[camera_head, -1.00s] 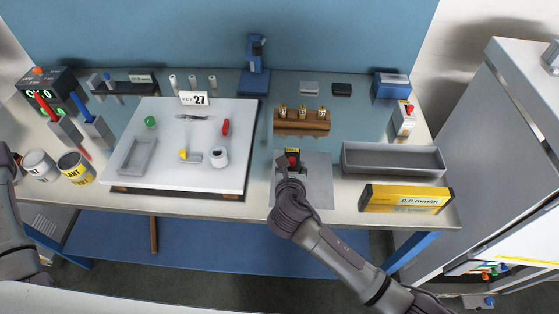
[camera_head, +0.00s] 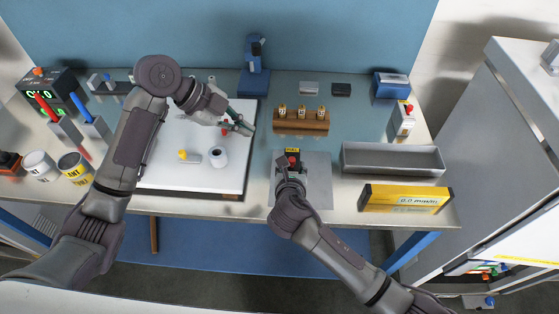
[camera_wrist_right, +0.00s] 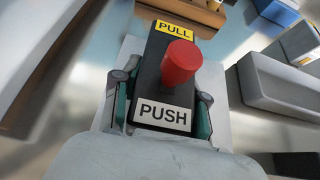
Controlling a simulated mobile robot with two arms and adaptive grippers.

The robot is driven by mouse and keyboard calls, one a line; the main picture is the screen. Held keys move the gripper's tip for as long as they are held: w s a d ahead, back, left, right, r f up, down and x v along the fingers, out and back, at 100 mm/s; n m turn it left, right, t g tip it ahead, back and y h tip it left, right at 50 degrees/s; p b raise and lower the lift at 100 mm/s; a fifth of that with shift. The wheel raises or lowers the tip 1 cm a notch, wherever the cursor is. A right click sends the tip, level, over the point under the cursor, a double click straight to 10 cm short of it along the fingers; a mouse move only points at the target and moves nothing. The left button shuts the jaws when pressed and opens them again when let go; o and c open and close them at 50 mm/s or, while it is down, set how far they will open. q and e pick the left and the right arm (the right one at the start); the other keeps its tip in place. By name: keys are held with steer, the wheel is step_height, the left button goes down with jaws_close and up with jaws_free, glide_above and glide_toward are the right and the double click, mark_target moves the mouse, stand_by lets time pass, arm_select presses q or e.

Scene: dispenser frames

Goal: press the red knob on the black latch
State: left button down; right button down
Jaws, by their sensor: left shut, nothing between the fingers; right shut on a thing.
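The black latch (camera_wrist_right: 150,78) has a yellow PULL label at its far end and a white PUSH label at its near end. Its round red knob (camera_wrist_right: 181,62) stands up between the labels; it also shows in the head view (camera_head: 293,160). The latch is on a grey plate (camera_head: 319,182). My right gripper (camera_wrist_right: 160,108) is shut on the latch, with a finger on each side of its body. My left gripper (camera_head: 247,128) is shut and empty, over the right part of the white board (camera_head: 205,181), to the left of the latch.
A wooden block (camera_head: 303,127) with several brass pieces stands behind the latch. A grey tray (camera_head: 394,172) and a yellow gauge box (camera_head: 406,198) are to the right.

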steer(key=shift+w+a, duration=0.1)
arm_select(q)
steer(key=s+d+m, duration=0.1)
steer(key=s+d+f+m+g, duration=0.1)
steer(key=m, duration=0.1)
steer(key=shift+s+f, duration=0.15)
steer(key=shift+s, duration=0.25)
steer(key=shift+d, duration=0.1)
steer(key=x, duration=1)
steer(key=shift+a+f, duration=0.15)
steer(key=shift+a, duration=0.1)
steer(key=w, duration=0.3)
steer(key=shift+w, duration=0.25)
steer(key=v, duration=1)
